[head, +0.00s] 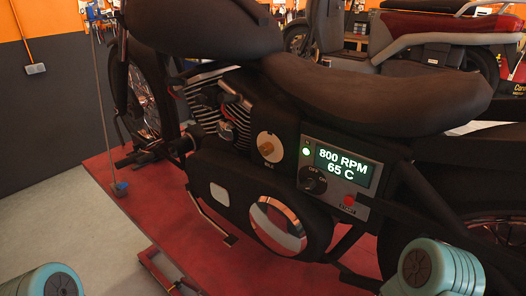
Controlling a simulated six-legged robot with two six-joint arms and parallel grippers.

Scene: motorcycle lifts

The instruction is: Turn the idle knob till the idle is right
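The brass idle knob (267,148) sits on a pale round plate with a small label under it, on the side of the dark motorcycle (200,165). To its right, a grey panel (340,205) carries a lit display (342,170) reading 800 RPM and 65 C. A green lamp (306,151) glows beside the display. Below are a black OFF/ON rotary switch (313,181) and a red button (349,200). Neither gripper shows in the head view; only teal parts of my arms show at the bottom left and bottom right corners. Nothing touches the knob.
The motorcycle stands on a red lift platform (105,185). A red and grey motorcycle (425,30) is behind. Grey floor is open at the left.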

